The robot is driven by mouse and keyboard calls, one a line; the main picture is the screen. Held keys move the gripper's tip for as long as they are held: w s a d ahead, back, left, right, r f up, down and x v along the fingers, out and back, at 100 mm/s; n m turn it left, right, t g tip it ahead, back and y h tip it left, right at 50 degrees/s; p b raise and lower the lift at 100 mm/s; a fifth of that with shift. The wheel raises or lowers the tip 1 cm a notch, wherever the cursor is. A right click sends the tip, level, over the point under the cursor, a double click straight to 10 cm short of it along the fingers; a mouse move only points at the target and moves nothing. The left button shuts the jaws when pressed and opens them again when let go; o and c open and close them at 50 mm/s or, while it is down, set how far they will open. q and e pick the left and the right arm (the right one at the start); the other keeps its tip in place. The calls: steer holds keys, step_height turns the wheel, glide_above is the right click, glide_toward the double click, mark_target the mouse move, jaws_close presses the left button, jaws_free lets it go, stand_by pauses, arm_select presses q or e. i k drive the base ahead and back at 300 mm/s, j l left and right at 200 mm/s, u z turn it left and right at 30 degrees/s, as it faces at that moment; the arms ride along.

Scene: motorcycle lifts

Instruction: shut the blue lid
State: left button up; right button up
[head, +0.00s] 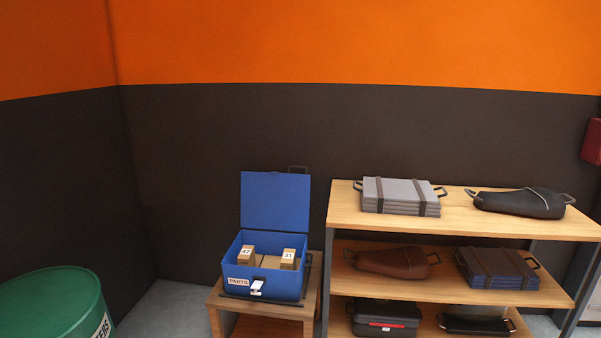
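The blue lid (275,201) stands upright, open, at the back of a blue box (235,291). A dark handle shows at the lid's top edge. The box has a "PARTS" label and a pale latch (257,287) on its front. Inside are small brown cartons, one marked 47 (246,255) and one marked 31 (289,258). The box sits on a low wooden stand (222,310). Neither of my grippers is in the head view.
A wooden shelf unit (450,219) stands close to the right of the box, holding strapped bundles, seats and a dark case (385,318). A green drum (50,305) is at the lower left. A dark wall is behind. Floor shows between drum and stand.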

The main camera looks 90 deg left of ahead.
mark_target(273, 200)
steer(key=u, duration=2.45)
steer(key=i+u, duration=0.3)
steer(key=i+l+u, duration=0.3)
steer(key=i, duration=0.15)
steer(key=i+l+u, duration=0.4)
steer(key=l, duration=0.25)
steer(key=i+l+u, duration=0.2)
steer(key=i+l, duration=0.05)
steer(key=l, duration=0.1)
